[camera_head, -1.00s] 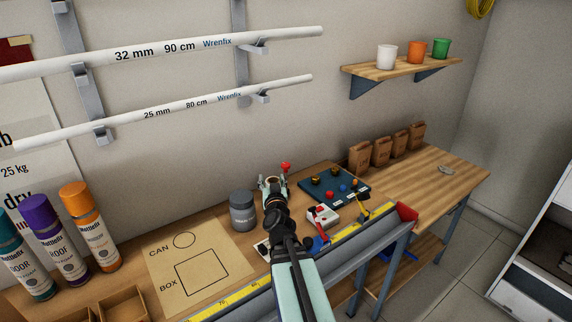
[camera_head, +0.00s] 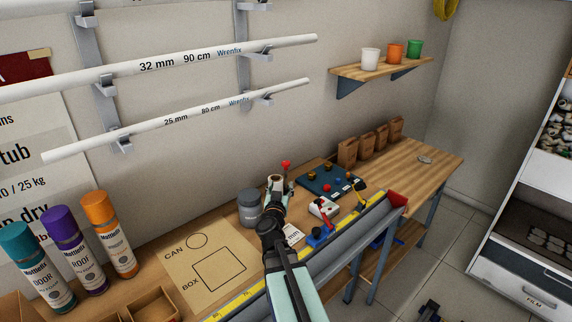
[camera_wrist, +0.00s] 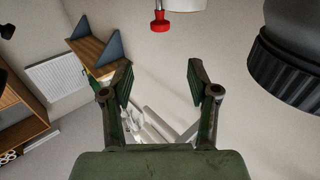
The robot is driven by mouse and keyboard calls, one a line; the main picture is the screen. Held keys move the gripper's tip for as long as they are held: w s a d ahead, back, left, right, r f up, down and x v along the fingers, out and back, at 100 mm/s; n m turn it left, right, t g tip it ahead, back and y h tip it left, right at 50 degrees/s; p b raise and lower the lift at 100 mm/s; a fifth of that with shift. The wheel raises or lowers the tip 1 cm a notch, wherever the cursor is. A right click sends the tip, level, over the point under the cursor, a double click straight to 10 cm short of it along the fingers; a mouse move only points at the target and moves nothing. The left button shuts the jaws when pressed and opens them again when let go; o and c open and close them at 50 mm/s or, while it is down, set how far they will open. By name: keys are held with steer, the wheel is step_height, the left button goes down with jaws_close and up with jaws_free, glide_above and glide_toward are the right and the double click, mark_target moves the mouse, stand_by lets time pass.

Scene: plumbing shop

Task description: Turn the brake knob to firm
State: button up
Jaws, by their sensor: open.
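A dark blue panel (camera_head: 328,182) with several small coloured knobs lies on the bench, right of my arm in the head view. A white device (camera_head: 323,208) with a red top sits in front of it. I cannot tell which part is the brake knob, and no setting marks are legible. In the wrist view my gripper (camera_wrist: 160,87) is open, with nothing between its fingers. A red knob-like part (camera_wrist: 160,20) shows beyond them, apart from the gripper. In the head view my arm hides part of the bench, and the fingertips are not clearly visible.
A grey can (camera_head: 249,207) stands just left of my arm. Spray cans (camera_head: 110,235) and a marked board (camera_head: 207,258) are farther left. A yellow-edged rail (camera_head: 345,235) runs along the front. Brown bags (camera_head: 370,143) stand behind the panel. The right bench end is mostly clear.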

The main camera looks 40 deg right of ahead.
mark_target(285, 165)
steer(key=p+x, duration=0.1)
steer(key=x, duration=1.5)
steer(key=c, duration=1.1)
